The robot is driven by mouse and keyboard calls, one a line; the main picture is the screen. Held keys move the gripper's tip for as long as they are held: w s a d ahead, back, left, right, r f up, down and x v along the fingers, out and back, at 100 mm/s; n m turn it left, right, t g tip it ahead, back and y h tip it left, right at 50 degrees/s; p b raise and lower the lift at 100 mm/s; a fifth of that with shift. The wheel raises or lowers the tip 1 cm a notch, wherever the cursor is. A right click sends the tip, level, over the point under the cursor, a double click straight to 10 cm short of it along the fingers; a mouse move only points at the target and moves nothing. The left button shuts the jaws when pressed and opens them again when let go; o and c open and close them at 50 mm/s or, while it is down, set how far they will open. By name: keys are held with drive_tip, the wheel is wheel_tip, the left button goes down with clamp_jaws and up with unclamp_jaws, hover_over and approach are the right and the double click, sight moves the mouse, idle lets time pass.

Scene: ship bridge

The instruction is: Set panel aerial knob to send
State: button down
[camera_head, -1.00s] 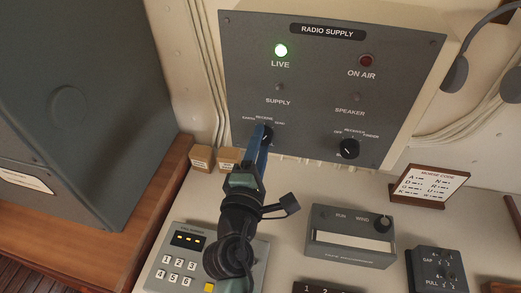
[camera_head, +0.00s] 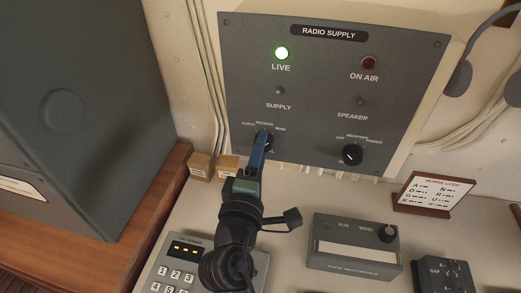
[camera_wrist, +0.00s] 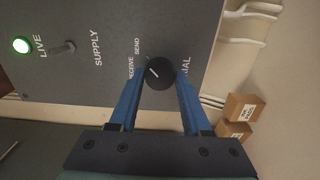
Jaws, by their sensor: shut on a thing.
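The grey radio supply panel (camera_head: 320,90) stands upright at the back. Its black aerial knob (camera_wrist: 160,73) sits between my two blue fingers in the wrist view, with a finger on each side. The knob also shows at the panel's lower left in the head view (camera_head: 269,142), partly hidden by my gripper. My gripper (camera_wrist: 158,84) is shut on the knob. A short white pointer line shows on the knob face; which mark it points at I cannot tell. The RECEIVE and SEND labels (camera_wrist: 137,47) show beside it, and the aerial label is partly covered by a finger.
Small cardboard boxes (camera_head: 201,166) stand below the panel at left. A keypad unit (camera_head: 187,262), a tape recorder (camera_head: 352,247) and a Morse code card (camera_head: 433,192) are on the desk.

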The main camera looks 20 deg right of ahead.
drive_tip(key=shift+c, duration=1.8)
unclamp_jaws()
drive_tip(key=b+v, duration=0.3)
drive_tip(key=v, duration=1)
drive_tip(key=w+a+r+m+t+y, duration=0.2)
drive_tip(key=w+r+m+t, duration=0.15)
drive_tip(key=r, duration=0.65)
drive_tip(key=w+a+r+m+t+y, duration=0.15)
drive_tip(key=r+m, duration=0.25)
drive_tip(key=r, duration=0.5)
drive_tip(key=s+a+r+m+t+y, duration=0.1)
drive_tip(key=s+a+r+t+y, duration=0.1)
drive_tip(key=r, duration=0.8)
drive_tip(key=s+a+r+m+t+y, duration=0.2)
drive_tip(key=s+a+r+t+y, duration=0.1)
drive_tip(key=r, duration=0.8)
drive_tip(key=shift+s+t+y+p, duration=0.35)
drive_tip(key=shift+s+t+y, duration=0.45)
drive_tip(key=shift+t, duration=0.4)
